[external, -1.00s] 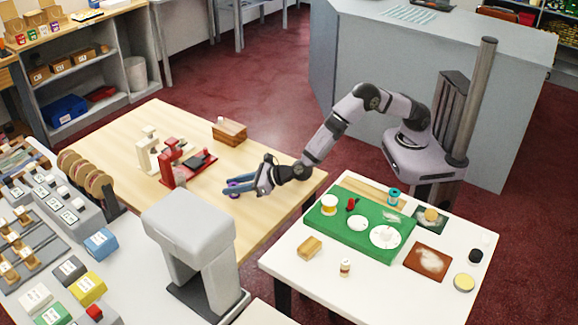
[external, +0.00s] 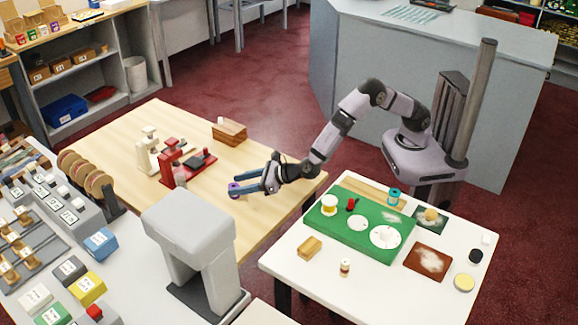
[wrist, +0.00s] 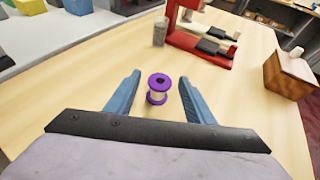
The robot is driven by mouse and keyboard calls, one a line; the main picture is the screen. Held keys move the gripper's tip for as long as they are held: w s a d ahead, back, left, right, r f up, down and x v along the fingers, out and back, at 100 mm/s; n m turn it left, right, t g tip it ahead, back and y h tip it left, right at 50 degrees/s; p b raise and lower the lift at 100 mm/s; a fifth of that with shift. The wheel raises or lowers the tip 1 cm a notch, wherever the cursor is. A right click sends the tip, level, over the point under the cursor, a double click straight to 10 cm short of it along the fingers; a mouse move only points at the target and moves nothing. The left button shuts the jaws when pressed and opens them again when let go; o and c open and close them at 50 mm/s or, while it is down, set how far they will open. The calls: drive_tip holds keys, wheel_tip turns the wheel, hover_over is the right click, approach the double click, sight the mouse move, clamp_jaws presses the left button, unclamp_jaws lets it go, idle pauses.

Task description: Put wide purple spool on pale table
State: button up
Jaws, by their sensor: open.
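The wide purple spool (wrist: 158,88) stands upright on the pale wooden table (external: 140,120), with purple flanges and a pale wound middle. In the external view the spool (external: 234,189) shows small at the fingertips. My gripper (external: 247,190) is low over the table and open. In the wrist view the two blue fingers of my gripper (wrist: 158,88) lie left and right of the spool, with a gap on each side. The spool is between or just beyond the fingertips.
A red machine (external: 180,165) and a cream machine (external: 150,150) stand behind the spool, with a wooden box (external: 229,131) farther back. A grey stand (external: 190,220) rises at the front.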

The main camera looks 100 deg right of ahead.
drive_tip(key=b+v, duration=0.1)
drive_tip(key=v, duration=0.8)
drive_tip(key=shift+s, duration=0.2)
drive_tip(key=s+d+m+g+h, duration=0.1)
drive_tip(key=s+d+m, duration=0.1)
drive_tip(key=d, duration=0.1)
drive_tip(key=s+d+f+m+g, duration=0.1)
drive_tip(key=s+d+m, duration=0.1)
drive_tip(key=d+m, duration=0.1)
drive_tip(key=s+d+m+g+h, duration=0.1)
drive_tip(key=s+d+m+g, duration=0.1)
drive_tip(key=d, duration=0.3)
drive_tip(key=shift+s+d+f+m+h, duration=0.15)
drive_tip(key=shift+s+f+m+h, duration=0.15)
drive_tip(key=shift+s+m, duration=0.1)
drive_tip(key=s+d+f+m+g, duration=0.1)
drive_tip(key=s+d+m+g, duration=0.15)
drive_tip(key=s+m, duration=0.2)
drive_tip(key=s+d+f+m+g, duration=0.2)
drive_tip(key=s+d+m, duration=0.2)
drive_tip(key=s, duration=0.2)
drive_tip(key=s+a+f+m+g+y, duration=0.1)
drive_tip(key=s+a+m+g+y, duration=0.1)
drive_tip(key=s+m, duration=0.6)
drive_tip(key=s+a+f+m+g+y, duration=0.1)
drive_tip(key=s+m+y, duration=0.3)
drive_tip(key=s+m, duration=0.4)
drive_tip(key=shift+s+a+f+g+y, duration=0.4)
drive_tip(key=shift+s+a+g, duration=0.2)
drive_tip(key=shift+s, duration=0.4)
